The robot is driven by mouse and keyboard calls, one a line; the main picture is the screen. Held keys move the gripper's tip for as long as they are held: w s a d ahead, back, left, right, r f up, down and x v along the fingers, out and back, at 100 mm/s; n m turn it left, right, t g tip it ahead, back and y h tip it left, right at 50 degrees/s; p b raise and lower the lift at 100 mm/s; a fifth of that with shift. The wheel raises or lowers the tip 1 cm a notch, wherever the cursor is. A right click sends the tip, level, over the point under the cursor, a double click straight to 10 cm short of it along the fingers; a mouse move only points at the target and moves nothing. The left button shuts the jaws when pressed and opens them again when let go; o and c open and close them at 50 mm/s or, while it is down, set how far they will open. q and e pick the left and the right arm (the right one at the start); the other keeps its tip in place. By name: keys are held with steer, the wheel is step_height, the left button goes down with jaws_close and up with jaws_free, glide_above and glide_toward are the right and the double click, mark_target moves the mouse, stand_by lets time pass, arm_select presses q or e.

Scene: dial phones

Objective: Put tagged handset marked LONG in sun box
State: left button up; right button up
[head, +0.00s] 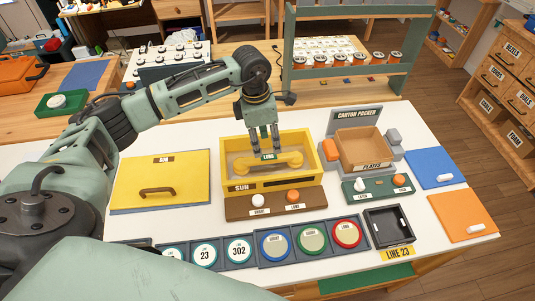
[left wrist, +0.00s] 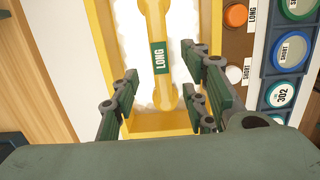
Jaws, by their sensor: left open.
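A yellow handset (head: 288,164) with a green tag reading LONG (head: 268,156) lies inside the yellow box marked SUN (head: 318,178). The handset also shows in the left wrist view (left wrist: 154,22), with its tag facing up and white lining around it. My left gripper (head: 264,146) is over the box, pointing down at the middle of the handset. In the left wrist view its fingers (left wrist: 158,84) are spread on either side of the handset, apart from it. My right gripper is out of view.
The yellow SUN lid (head: 190,185) with a brown handle lies flat left of the box. A SHORT/LONG button panel (head: 275,204) fronts the box. A brown PLATES tray (head: 364,148) stands to the right. Round dials and a black tray (head: 388,227) line the front edge.

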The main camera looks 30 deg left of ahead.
arm_select(q)
steer(key=shift+s+a+r+b, duration=0.15)
steer(key=shift+r+b, duration=0.15)
steer(key=shift+r, duration=1.4)
